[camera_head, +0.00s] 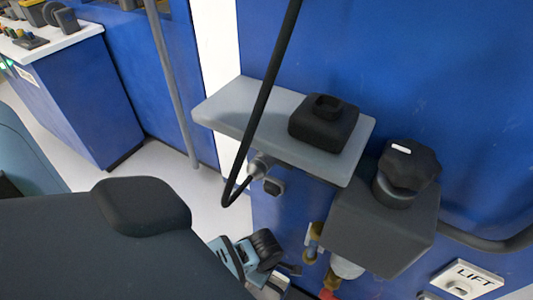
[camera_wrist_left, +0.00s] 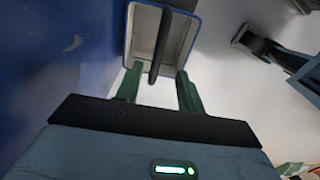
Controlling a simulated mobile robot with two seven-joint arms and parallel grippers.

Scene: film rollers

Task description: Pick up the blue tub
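The blue tub (camera_wrist_left: 128,30) shows in the left wrist view at top centre, with a blue rim and a pale grey inside. A dark bar (camera_wrist_left: 160,45), perhaps its handle, crosses the middle of its opening. My left gripper (camera_wrist_left: 159,70) has two green fingers spread apart at the tub's lower edge. The bar's lower end appears between the fingertips, with gaps on both sides; I cannot tell the depth between them. I cannot make out the tub in the head view, where my dark left arm covers the lower left. My right gripper is not in view.
In the head view, a grey shelf (camera_head: 229,108) on a blue machine (camera_head: 430,60) carries a black block (camera_head: 322,124). A black cable (camera_head: 262,105) hangs in front. A grey box with a black knob (camera_head: 408,165) juts out at right. Pale floor (camera_head: 165,170) shows at left.

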